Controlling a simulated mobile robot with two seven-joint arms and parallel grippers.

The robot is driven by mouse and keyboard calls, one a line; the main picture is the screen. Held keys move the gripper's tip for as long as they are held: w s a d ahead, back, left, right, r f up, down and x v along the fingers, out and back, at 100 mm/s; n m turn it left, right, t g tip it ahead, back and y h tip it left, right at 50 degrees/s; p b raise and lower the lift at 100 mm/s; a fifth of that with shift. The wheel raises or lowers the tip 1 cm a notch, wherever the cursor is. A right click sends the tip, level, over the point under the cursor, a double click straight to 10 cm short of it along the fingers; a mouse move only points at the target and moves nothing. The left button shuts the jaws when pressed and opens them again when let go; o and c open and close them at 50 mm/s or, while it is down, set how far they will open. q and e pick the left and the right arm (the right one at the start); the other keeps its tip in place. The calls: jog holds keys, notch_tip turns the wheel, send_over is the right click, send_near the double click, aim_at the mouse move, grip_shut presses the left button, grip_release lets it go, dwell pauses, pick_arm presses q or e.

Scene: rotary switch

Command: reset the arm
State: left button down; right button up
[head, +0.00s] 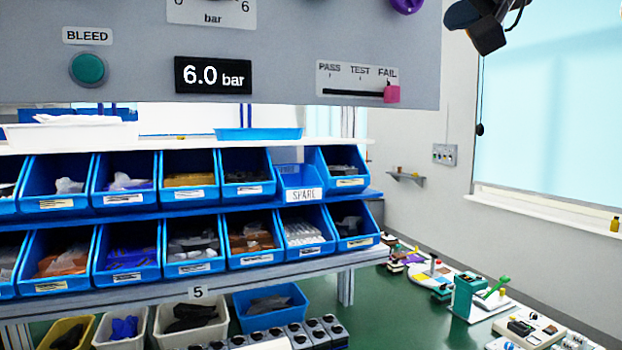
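No gripper of mine shows in the head view. The grey panel (300,40) fills the top of the view and is cut off by the upper edge. A purple round knob (407,4) is at its top right, mostly out of frame. A pink slider (392,94) is at the FAIL end of a PASS, TEST, FAIL scale. A black display (213,75) reads 6.0 bar. A green button (88,69) is under the BLEED label.
Blue bins (126,188) stand in two rows on a rack below the panel. Small tubs (192,325) are under it. Small devices (480,296) stand on the green surface (385,308) at the right. A dark device (482,22) with a cable is at the upper right.

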jog(key=a+f+m+g+y, duration=0.3)
jog(key=a+f+g+y, duration=0.2)
jog(key=f, duration=0.4)
jog(key=a+f+m+g+y, duration=0.2)
jog(key=a+f+g+y, duration=0.3)
jog(key=f, duration=0.3)
jog(key=d+f+n+t+h, duration=0.45)
jog(key=d+f+h, duration=0.2)
jog(key=f, duration=0.55)
jog(key=d+f+n+t+h, duration=0.4)
jog(key=d+f+n+h, duration=0.25)
jog(key=f, duration=0.45)
jog(key=d+f+n+t+h, duration=0.5)
jog(key=f+h, duration=0.3)
jog(key=f, duration=0.4)
jog(key=s+d+f+m+g+y, duration=0.25)
jog(key=s+f+m+g, duration=1.15)
jog(key=s+f, duration=1)
jog(key=w+f+n+t, duration=0.1)
jog(key=w+f+t, duration=0.5)
jog(key=f, duration=0.3)
jog(key=shift+f+n+t, duration=0.4)
jog(key=shift+t, duration=0.05)
